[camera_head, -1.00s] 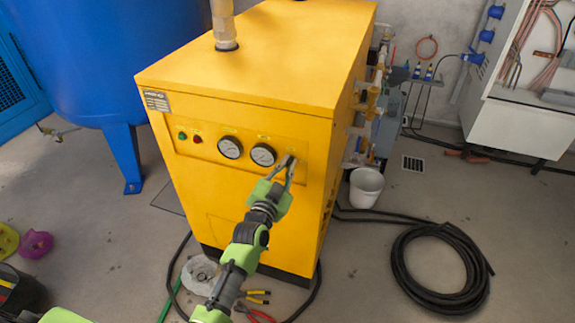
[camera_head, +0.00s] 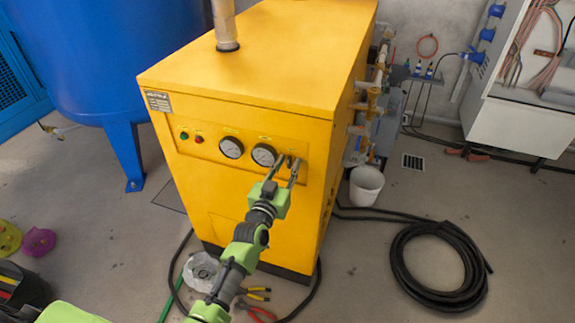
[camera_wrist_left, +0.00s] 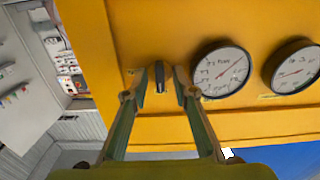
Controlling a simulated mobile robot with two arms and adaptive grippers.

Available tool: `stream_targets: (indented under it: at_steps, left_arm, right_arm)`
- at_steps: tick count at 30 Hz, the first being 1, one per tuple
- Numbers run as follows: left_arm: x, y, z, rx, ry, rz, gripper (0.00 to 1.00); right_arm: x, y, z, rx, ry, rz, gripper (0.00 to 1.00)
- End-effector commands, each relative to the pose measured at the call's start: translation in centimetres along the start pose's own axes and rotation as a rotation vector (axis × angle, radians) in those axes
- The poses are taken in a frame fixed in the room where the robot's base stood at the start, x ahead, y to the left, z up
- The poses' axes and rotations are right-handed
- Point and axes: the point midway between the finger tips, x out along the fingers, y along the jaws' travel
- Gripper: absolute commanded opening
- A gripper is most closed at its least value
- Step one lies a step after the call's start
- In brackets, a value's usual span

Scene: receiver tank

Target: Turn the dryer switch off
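The yellow dryer (camera_head: 235,190) stands in the middle of the head view. Its front panel holds two round gauges and, to the right of them, the small dark dryer switch (camera_head: 289,161). In the left wrist view the switch (camera_wrist_left: 159,76) is a dark knob with a lighter front, standing out from the panel. My left gripper (camera_head: 287,165) is at the panel, its fingers apart. In the left wrist view its fingertips (camera_wrist_left: 163,78) lie on either side of the knob, with a gap on the right; contact on the left is unclear. My right gripper is not in view.
Gauges (camera_head: 263,155), a green lamp (camera_head: 184,135) and a red lamp (camera_head: 199,139) sit left of the switch. A blue tank (camera_head: 95,60) stands left of the dryer. A white bucket (camera_head: 366,186) and a coiled black hose (camera_head: 440,268) are on the floor at right.

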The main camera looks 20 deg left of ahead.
Motion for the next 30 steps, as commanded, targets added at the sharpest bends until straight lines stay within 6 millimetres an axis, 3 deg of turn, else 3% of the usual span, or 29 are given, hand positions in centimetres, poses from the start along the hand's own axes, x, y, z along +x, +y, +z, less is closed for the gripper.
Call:
stream_targets:
  at_steps: [11, 24, 30]
  left_arm:
    - [-1.1, 0.0, 0.2, 0.001, -0.002, 0.0, 0.25]
    - [-9.7, 0.0, 0.1, 0.002, -0.002, 0.0, 0.25]
    - [-11.7, 0.0, 0.1, 0.002, -0.001, 0.0, 0.25]
  right_arm:
    - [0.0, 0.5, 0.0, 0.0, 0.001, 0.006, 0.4]
    - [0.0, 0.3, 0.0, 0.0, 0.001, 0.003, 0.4]
    - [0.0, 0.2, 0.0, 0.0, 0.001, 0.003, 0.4]
